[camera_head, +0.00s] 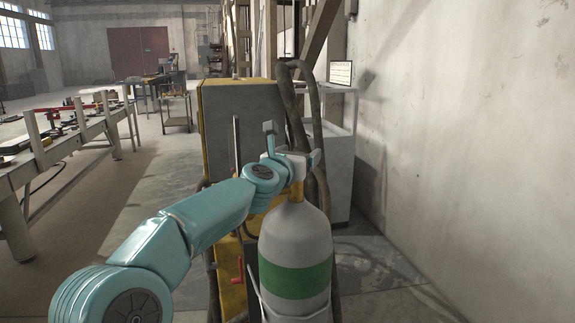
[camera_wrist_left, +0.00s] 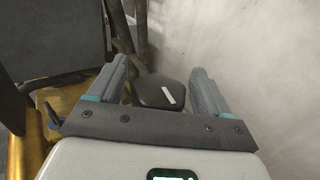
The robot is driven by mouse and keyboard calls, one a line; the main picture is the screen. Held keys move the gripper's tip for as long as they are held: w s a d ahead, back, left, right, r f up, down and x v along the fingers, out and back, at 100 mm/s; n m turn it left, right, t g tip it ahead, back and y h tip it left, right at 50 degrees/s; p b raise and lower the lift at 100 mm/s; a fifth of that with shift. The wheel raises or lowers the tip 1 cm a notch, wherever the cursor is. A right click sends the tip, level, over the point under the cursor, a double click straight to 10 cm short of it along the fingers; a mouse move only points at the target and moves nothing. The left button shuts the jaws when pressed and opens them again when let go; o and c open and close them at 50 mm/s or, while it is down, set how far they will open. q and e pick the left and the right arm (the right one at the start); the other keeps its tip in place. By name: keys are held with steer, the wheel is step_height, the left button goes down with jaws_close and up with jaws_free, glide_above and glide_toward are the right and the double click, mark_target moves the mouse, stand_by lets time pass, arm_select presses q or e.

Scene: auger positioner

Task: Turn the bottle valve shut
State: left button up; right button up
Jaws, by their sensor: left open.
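The gas bottle (camera_head: 295,250) is grey with a green band and stands upright in the head view. Its shoulder narrows to a yellowish neck (camera_head: 296,191). My left gripper (camera_head: 293,150) is at the top of the neck, its teal arm coming in from the lower left. In the left wrist view a dark rounded valve knob (camera_wrist_left: 158,92) with a white mark lies between the two fingers of my open left gripper (camera_wrist_left: 158,80). A gap shows on both sides of the knob. In the head view the gripper hides most of the valve. My right gripper is not in view.
A yellow and grey machine cabinet (camera_head: 240,115) stands right behind the bottle, with dark hoses (camera_head: 315,125) and a red crank handle (camera_head: 238,271). A pale cabinet (camera_head: 342,160) and a bare wall (camera_head: 460,130) are at the right. A long workbench (camera_head: 50,150) is at the left.

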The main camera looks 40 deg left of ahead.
arm_select(q)
steer(key=b+v, duration=0.2)
steer(key=v, duration=1.3)
steer(key=shift+s+b, duration=0.3)
steer(key=shift+c, duration=0.2)
